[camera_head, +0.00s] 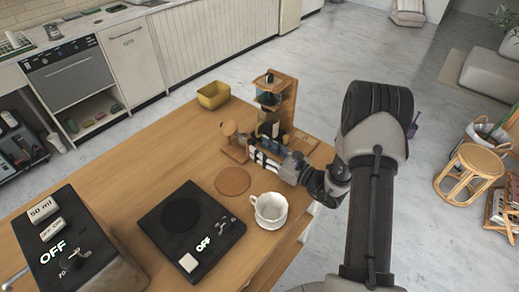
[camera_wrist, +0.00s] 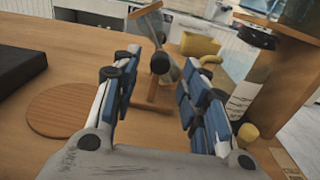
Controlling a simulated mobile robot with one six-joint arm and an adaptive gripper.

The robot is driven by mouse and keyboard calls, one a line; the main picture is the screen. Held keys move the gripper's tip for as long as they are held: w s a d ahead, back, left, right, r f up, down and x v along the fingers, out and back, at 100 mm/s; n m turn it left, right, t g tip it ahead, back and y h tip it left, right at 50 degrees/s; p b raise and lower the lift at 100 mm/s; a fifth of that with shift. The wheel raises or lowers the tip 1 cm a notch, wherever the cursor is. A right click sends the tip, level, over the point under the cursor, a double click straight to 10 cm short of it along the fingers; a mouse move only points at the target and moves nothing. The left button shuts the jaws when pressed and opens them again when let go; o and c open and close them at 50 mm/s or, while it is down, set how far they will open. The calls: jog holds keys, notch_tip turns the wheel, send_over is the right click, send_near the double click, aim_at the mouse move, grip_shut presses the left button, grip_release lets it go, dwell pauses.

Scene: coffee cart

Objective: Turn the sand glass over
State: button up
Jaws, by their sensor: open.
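The sand glass (camera_wrist: 168,40) appears in the wrist view as a clear glass body with a wooden end disc, tilted on a wooden stand. A round black knob (camera_wrist: 160,63) faces me. In the head view the sand glass (camera_head: 229,129) stands near the far side of the wooden counter, partly hidden by my gripper. My gripper (camera_wrist: 170,62) is open, with blue-padded fingers to either side of the knob. The knob shows in the gap near the fingertips; I cannot tell whether either finger touches it. In the head view my gripper (camera_head: 264,155) reaches in from the right.
A wooden rack (camera_head: 285,97) with dark containers stands close beside my gripper. A yellow bin (camera_head: 213,95) is behind. A round wooden coaster (camera_head: 232,181), a white cup (camera_head: 270,207) and a black hotplate (camera_head: 158,222) are nearer. The counter's left middle is clear.

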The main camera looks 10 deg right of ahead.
jog(key=shift+x, duration=0.85)
jog(key=shift+c, duration=0.2)
grip_shut()
